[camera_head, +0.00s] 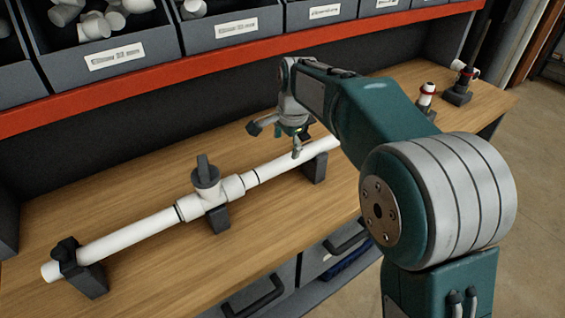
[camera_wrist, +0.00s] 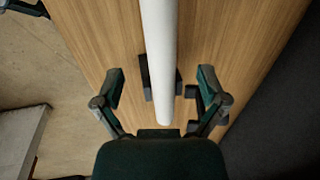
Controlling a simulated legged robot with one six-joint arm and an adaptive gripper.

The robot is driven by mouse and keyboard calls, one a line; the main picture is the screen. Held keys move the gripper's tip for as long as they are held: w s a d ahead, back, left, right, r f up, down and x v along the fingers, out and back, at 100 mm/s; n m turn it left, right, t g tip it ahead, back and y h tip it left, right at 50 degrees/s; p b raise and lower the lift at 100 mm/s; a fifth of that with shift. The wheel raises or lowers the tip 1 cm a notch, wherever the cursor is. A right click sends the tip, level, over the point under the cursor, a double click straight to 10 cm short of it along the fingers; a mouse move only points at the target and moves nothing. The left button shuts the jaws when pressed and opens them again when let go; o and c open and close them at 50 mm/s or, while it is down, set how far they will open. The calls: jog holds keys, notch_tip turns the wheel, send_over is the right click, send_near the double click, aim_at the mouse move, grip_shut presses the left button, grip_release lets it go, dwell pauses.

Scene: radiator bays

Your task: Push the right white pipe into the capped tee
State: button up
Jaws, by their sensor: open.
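The capped tee (camera_head: 226,190) is white with a dark knobbed cap (camera_head: 205,173) on its upright branch, and sits on a dark support. The right white pipe (camera_head: 268,171) runs from the tee's right side toward the right. A thin dark ring on it shows slightly clear of the tee's mouth; how deep its end sits is hidden. My gripper (camera_head: 277,140) is open above the right pipe's far portion. In the wrist view, my gripper (camera_wrist: 162,90) has one finger on each side of the right pipe (camera_wrist: 158,50), apart from it, near its free end.
The left white pipe (camera_head: 130,235) runs from the tee to a dark clamp (camera_head: 78,268). A dark support block (camera_head: 314,168) stands under the right pipe. Labelled bins (camera_head: 110,45) line a red-edged shelf behind. Small fittings on stands (camera_head: 427,95) are at the right. The front wooden bench (camera_head: 140,275) is clear.

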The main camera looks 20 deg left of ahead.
aim_at(282, 160)
jog(key=f, duration=0.2)
jog(key=a+f, duration=0.1)
jog(key=f, duration=0.2)
jog(key=w+f, duration=0.1)
jog(key=f, duration=0.1)
jog(key=shift+a+f, duration=0.2)
jog(key=shift+f, duration=0.05)
jog(key=shift+s, duration=0.1)
grip_shut()
